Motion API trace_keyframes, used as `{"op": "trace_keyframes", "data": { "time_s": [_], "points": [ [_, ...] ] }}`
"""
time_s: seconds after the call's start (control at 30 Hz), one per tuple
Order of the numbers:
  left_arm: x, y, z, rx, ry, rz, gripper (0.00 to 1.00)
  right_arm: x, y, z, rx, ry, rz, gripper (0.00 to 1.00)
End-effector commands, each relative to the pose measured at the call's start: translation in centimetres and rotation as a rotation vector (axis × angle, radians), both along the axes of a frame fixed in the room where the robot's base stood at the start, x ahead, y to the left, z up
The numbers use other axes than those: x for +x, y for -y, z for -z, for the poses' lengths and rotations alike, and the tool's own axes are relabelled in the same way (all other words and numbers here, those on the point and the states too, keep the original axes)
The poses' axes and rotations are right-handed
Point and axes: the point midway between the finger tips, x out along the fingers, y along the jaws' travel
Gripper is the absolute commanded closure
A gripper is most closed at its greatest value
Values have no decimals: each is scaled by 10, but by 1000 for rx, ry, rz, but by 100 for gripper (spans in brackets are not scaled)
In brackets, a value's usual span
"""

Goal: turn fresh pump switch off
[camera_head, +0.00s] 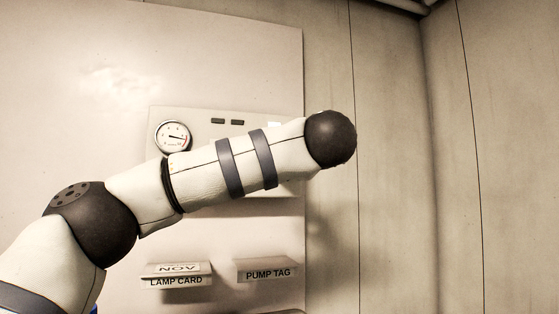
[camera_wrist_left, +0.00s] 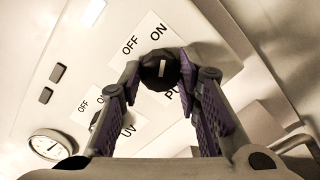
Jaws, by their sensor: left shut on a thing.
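In the left wrist view, a round black switch knob (camera_wrist_left: 160,68) with a short white mark sits on a white label plate (camera_wrist_left: 150,30) reading OFF and ON. Lower lettering starting with P is mostly covered by my finger. My left gripper (camera_wrist_left: 164,78) is shut on this knob, one finger on each side. The white mark stands roughly upright in this view; I cannot tell clearly whether it points to OFF or ON. In the head view, my left arm crosses the control panel (camera_head: 160,118) and hides the switches and gripper. My right gripper is in neither view.
A gauge (camera_head: 172,136) is at the panel's left. A LAMP CARD holder (camera_head: 176,281) and a PUMP TAG holder (camera_head: 267,273) project below. The right wall is bare.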

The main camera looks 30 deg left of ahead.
Motion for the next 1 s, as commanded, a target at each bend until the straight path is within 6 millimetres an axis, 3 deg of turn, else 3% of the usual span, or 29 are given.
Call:
{"op": "trace_keyframes", "data": {
  "time_s": [1.0],
  "points": [
    [0, 0, 0, -544, 638, 1, 97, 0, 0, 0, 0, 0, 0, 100]
  ]
}}
